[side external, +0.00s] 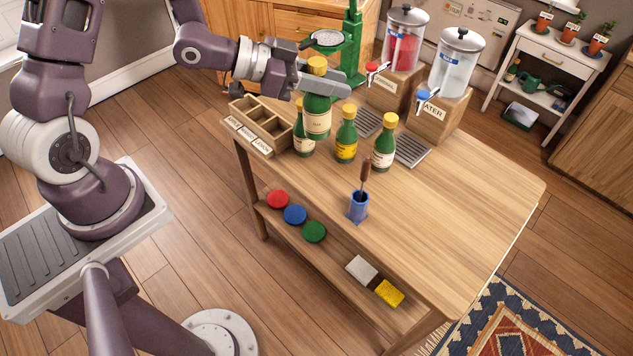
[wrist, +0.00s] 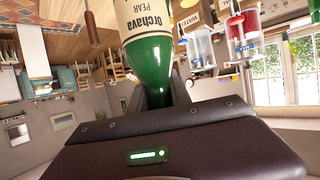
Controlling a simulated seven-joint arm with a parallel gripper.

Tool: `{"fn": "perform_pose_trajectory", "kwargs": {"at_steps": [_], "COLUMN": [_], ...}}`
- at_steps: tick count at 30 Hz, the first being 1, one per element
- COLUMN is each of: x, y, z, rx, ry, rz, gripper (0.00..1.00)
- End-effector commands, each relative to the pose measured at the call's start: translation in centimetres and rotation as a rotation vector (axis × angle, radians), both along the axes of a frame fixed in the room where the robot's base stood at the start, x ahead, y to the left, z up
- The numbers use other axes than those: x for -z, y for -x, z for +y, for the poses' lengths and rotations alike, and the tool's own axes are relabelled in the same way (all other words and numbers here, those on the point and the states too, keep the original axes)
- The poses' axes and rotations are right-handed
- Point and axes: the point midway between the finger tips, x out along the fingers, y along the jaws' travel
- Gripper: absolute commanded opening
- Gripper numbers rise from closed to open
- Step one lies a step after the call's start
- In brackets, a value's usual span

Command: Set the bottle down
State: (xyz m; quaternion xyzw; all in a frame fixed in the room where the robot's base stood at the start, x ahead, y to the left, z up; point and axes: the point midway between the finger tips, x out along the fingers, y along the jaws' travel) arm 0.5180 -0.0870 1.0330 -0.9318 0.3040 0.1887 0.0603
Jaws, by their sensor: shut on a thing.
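My gripper (side external: 326,84) is shut on the neck of a green bottle (side external: 317,117) with a yellow cap and a pale label. The bottle hangs upright and looks raised above the table; its base shows beside the other bottles. In the wrist view, which is upside down, the held bottle (wrist: 151,60) sits between the fingers, and its label (wrist: 140,15) reads "Orchava Pear". Three smaller green bottles with yellow caps stand on the wooden table (side external: 440,205): a left one (side external: 304,142), a middle one (side external: 346,142) and a right one (side external: 383,152).
A compartment box (side external: 262,126) stands left of the bottles. A green press (side external: 345,45), a red dispenser (side external: 402,45) and a water dispenser (side external: 455,68) stand behind. A blue cup (side external: 358,207) holds a brown-handled tool in front. The table's right side is clear.

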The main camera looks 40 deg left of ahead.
Motion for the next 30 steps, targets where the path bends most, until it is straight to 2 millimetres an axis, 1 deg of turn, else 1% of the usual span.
{"fn": "perform_pose_trajectory", "kwargs": {"at_steps": [1, 2, 4, 8, 11, 15, 20, 24, 27, 30], "x": [1.1, 1.6, 3.4, 5.9, 7.2, 10.6, 13.2, 16.0, 17.0, 17.1], "y": [0.1, 0.1, 0.1, 0.0, 0.0, 0.1, 0.0, 0.0, 0.0, 0.0], "z": [-0.1, -0.1, 0.0, 0.0, 0.0, 0.0, 0.0, 0.0, 0.0, 0.0], "rx": [0.000, 0.001, 0.000, 0.000, -0.001, -0.001, -0.001, -0.001, 0.000, -0.001], "ry": [0.002, 0.001, 0.002, 0.001, -0.001, 0.000, -0.001, -0.002, -0.002, -0.002], "rz": [0.006, 0.005, 0.006, 0.003, 0.001, 0.004, -0.001, -0.002, -0.003, -0.004], "gripper": [0.00, 0.00, 0.00, 0.00, 0.00, 0.00, 0.00, 0.00, 0.00, 0.00]}}
